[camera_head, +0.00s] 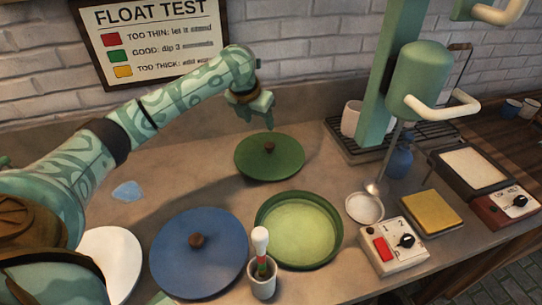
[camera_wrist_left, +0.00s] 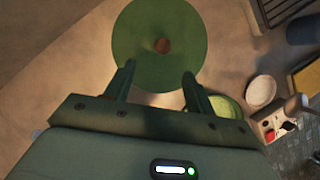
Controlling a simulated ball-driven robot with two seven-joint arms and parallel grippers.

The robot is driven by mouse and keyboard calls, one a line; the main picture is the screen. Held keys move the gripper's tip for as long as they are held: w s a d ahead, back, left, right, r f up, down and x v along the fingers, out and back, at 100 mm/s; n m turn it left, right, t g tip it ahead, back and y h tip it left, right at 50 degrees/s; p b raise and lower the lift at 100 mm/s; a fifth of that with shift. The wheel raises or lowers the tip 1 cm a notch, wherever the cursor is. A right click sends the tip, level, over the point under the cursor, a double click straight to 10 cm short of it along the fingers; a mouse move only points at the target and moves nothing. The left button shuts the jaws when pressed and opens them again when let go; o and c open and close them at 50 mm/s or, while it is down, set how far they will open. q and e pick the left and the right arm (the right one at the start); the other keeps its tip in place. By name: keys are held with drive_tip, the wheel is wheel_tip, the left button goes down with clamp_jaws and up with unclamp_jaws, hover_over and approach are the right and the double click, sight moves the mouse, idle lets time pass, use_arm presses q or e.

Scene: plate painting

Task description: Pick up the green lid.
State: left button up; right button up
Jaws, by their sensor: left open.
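The green lid (camera_head: 285,163) lies flat on the counter behind the green pan, with a small brown knob (camera_head: 269,147) at its middle. My left gripper (camera_head: 257,115) is above the lid's back left part, fingers pointing down, apart from it. In the left wrist view the gripper (camera_wrist_left: 157,82) is open and empty. Its two fingers are spread, and the lid (camera_wrist_left: 140,40) with its knob (camera_wrist_left: 161,46) shows beyond the fingertips, between them. My right gripper is not in view.
A blue lid (camera_head: 220,265) and an open green pan (camera_head: 335,230) stand in front.

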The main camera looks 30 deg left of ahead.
use_arm(q)
drive_tip(key=b, duration=0.2)
hover_over(269, 145)
drive_tip(key=s, duration=0.2)
drive_tip(key=f, duration=0.6)
drive_tip(key=shift+s+a+f, duration=0.1)
drive_tip(key=shift+a, duration=0.3)
drive_tip(key=shift+f, duration=0.2)
drive_tip(key=shift+w+d+f+b, duration=0.2)
drive_tip(key=shift+f+b, duration=0.15)
drive_tip(key=shift+b, duration=0.2)
drive_tip(key=b+x, duration=0.1)
drive_tip(key=x, duration=0.2)
drive_tip(key=b+x, duration=0.1)
drive_tip(key=shift+s+d+f+b, duration=0.1)
drive_tip(key=shift+d+f+b, duration=0.15)
drive_tip(key=shift+b, duration=0.1)
drive_tip(key=shift+f, duration=0.15)
drive_tip(key=shift+r, duration=0.25)
clamp_jaws()
